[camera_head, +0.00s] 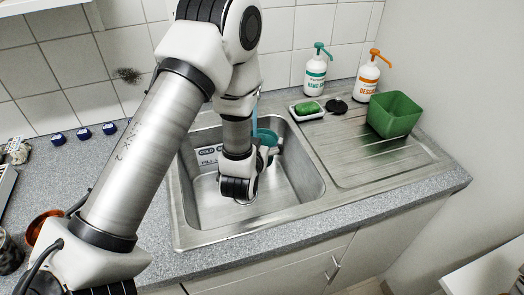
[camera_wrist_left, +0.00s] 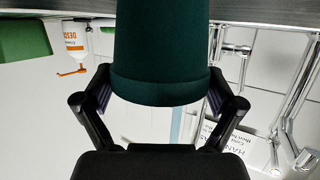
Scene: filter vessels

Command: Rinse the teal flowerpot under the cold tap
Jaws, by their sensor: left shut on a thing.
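The teal flowerpot (camera_head: 267,136) is over the back part of the sink basin, partly hidden behind my left wrist. In the left wrist view the pot (camera_wrist_left: 160,50) looks dark green and fills the top middle, between the two fingers. My left gripper (camera_head: 264,153) is shut on the pot; its fingers (camera_wrist_left: 158,88) press on both sides. A pale blue vertical strip (camera_head: 254,106), which looks like running water, shows by the pot. My right gripper is out of view.
An orange-brown pot (camera_head: 42,226) stands at the left. The drainboard's front is clear.

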